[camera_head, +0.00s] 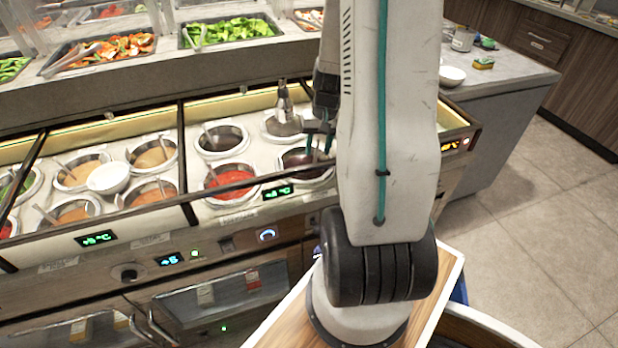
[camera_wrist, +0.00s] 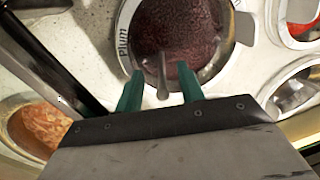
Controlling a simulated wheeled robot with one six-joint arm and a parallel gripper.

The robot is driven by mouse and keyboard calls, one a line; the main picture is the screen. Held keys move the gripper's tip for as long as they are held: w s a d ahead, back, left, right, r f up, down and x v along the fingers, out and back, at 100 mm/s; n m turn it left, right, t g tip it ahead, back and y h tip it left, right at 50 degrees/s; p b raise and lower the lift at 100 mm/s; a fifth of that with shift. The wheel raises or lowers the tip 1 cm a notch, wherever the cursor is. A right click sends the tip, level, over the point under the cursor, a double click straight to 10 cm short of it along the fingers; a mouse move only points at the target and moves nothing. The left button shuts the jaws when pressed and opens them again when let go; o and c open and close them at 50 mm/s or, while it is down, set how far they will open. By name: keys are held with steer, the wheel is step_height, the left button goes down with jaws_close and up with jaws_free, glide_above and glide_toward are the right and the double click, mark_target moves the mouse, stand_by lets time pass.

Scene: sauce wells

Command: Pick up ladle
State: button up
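The ladle (camera_wrist: 162,78) is a thin metal handle rising from the dark red-brown sauce in the well marked "Plum" (camera_wrist: 125,40). Its bowl is hidden in the sauce. My gripper (camera_wrist: 160,85) has two green fingers set apart, one on each side of the handle, with a gap visible on both sides. In the head view my gripper (camera_head: 318,140) is low over the dark sauce well (camera_head: 300,160) at the right end of the counter, partly hidden by my arm.
Wells of red sauce (camera_head: 229,181) and other sauces stand to the left, several with ladles. A metal dispenser-like piece (camera_head: 284,105) stands just behind. A white bowl (camera_head: 108,178) sits among the left wells. A dark frame bar (camera_wrist: 60,60) runs close to my gripper.

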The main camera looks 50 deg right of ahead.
steer(key=shift+f, duration=0.25)
jaws_close()
steer(key=shift+w+r, duration=0.1)
steer(key=shift+r, duration=0.05)
step_height(320, 180, up, 10)
steer(key=shift+f, duration=0.1)
stand_by(0.4)
